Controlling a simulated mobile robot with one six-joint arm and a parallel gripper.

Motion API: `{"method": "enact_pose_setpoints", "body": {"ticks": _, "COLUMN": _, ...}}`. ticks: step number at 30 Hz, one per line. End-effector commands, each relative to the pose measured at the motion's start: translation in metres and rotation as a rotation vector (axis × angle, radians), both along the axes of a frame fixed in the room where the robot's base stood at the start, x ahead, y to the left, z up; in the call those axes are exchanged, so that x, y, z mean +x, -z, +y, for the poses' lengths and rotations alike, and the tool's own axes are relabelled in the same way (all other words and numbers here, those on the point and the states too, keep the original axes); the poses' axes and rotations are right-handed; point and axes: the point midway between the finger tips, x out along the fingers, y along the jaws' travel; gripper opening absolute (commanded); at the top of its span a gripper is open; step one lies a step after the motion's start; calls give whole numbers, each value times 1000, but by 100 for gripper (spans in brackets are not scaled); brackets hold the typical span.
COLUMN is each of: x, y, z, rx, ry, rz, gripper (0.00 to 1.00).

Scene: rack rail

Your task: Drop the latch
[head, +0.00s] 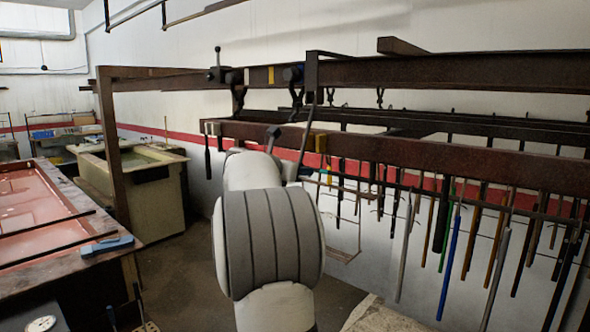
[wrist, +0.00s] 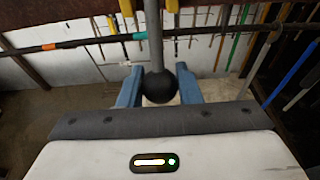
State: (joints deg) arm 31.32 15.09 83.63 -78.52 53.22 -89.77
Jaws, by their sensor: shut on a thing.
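In the wrist view a black ball knob (wrist: 159,88) sits at the lower end of a grey rod (wrist: 155,45), which looks like the latch's lever. My gripper (wrist: 159,76) has its two blue fingers on either side of the knob, shut on it. The rod runs up between two yellow pieces (wrist: 127,8) at the top edge; its upper end is out of view. In the head view my arm hides the knob and most of my gripper, below the front rail (head: 400,155). Another lever with a dark knob (head: 217,52) stands upright on the upper rail (head: 440,74).
Several thin rods hang along the rack, among them a blue one (head: 449,262), close on the right. A post (head: 112,150) stands at the left. A pale green tank (head: 130,180) and a bench with a red top (head: 40,205) are further left.

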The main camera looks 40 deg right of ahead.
Motion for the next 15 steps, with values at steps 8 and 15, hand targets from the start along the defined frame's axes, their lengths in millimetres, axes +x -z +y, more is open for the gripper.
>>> {"method": "enact_pose_setpoints", "body": {"ticks": 8, "x": 2, "y": 6, "z": -27, "rx": -1, "ry": 2, "rz": 1, "gripper": 18}}
{"method": "enact_pose_setpoints", "body": {"ticks": 15, "x": 2, "y": 8, "z": -37, "rx": -1, "ry": 1, "rz": 0, "gripper": 18}}
